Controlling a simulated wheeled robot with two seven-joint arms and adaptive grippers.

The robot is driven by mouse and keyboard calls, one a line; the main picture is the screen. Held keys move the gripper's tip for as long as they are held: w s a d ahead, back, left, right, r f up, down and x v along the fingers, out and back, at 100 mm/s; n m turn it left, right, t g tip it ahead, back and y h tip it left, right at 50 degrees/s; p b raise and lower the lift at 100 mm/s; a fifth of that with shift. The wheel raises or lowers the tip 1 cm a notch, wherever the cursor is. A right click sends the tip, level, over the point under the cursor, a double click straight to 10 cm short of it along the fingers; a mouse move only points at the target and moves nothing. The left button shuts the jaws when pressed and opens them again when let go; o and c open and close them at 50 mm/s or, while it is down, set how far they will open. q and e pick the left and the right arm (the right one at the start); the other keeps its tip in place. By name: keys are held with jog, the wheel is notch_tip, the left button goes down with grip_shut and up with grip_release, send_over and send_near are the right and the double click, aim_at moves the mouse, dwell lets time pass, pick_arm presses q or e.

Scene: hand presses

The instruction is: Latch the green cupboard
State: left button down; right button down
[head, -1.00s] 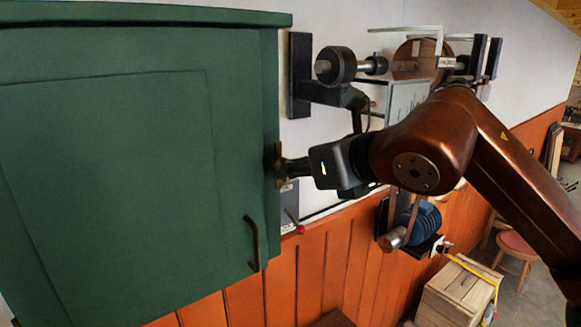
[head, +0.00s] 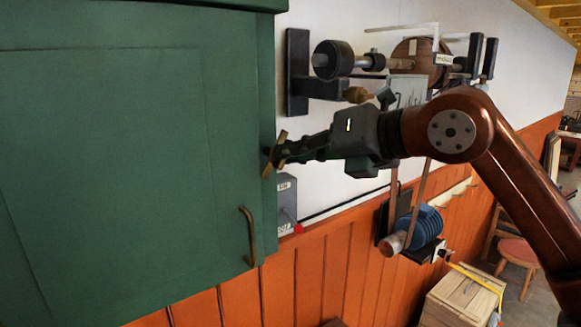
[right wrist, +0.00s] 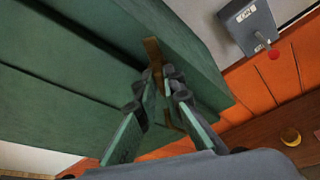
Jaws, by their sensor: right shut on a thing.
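The green cupboard (head: 120,170) fills the left of the head view, its door shut flush as far as I can see. A curved handle (head: 249,236) sits low on the door. A small brass latch (head: 269,168) is on the cupboard's right side and stands tilted, its top leaning right. My right gripper (head: 284,152) reaches in from the right and is shut on the latch. In the right wrist view the fingertips (right wrist: 168,84) close around the middle of the brass latch (right wrist: 153,53); the fingers hide part of it. My left gripper is not in view.
A grey switch box (head: 284,198) with a red knob is on the wall just below the gripper. A wall-mounted shaft machine (head: 335,62) is above my right arm, and a blue motor (head: 424,224) below it. A wooden crate (head: 462,292) stands at lower right.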

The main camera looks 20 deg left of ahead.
jog(key=shift+w+f+m+g+y+b, duration=0.1)
jog(key=shift+f+m+g+y+b, duration=0.15)
jog(key=shift+m+y+b, duration=0.95)
jog(key=shift+w+f+m+g+y+b, duration=0.1)
jog(key=shift+f+m+g+y+b, duration=0.2)
jog(key=shift+m+b, duration=1.8)
jog(key=shift+f+m+g+y+b, duration=0.2)
jog(key=shift+m+y+b, duration=0.6)
jog(key=shift+m+b, duration=0.85)
jog(key=shift+n, duration=0.25)
jog(key=shift+r, duration=0.1)
jog(key=c, duration=2)
grip_release()
jog(key=shift+c, duration=0.2)
jog(key=v, duration=1.2)
